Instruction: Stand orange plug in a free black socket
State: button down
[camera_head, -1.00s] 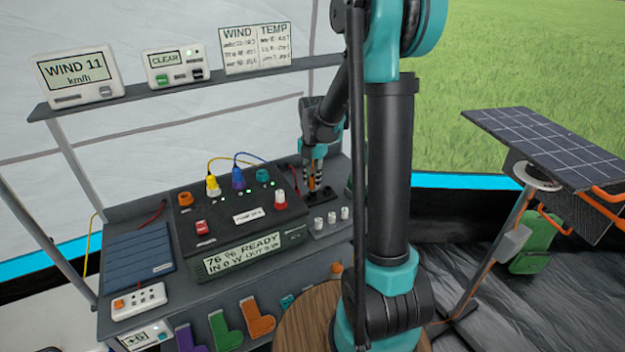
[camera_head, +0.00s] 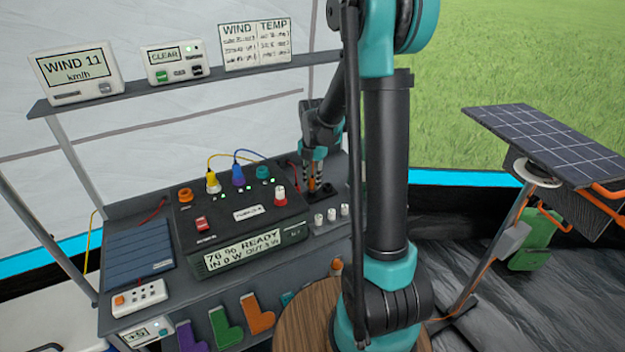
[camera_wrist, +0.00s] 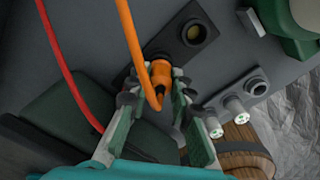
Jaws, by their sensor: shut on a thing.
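The orange plug (camera_wrist: 160,74) is between the two fingers of my gripper (camera_wrist: 166,100) in the wrist view, with an orange cord rising from it. My gripper is shut on it. The plug is over the lower-left end of a black socket plate (camera_wrist: 180,52). A round socket with a brassy inside (camera_wrist: 194,33) shows empty at the plate's other end. The plug hides what lies under it, so I cannot tell whether its tip is in a socket. In the head view my gripper (camera_head: 313,176) points down at the shelf's right end, by the black plate (camera_head: 326,196).
A black power box (camera_head: 245,213) with yellow (camera_head: 213,182) and blue (camera_head: 238,175) plugs stands left of my gripper. A red cable (camera_wrist: 62,65) passes close to my gripper.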

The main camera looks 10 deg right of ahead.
jog(key=shift+f, duration=0.45)
jog(key=c, duration=1.3)
grip_release()
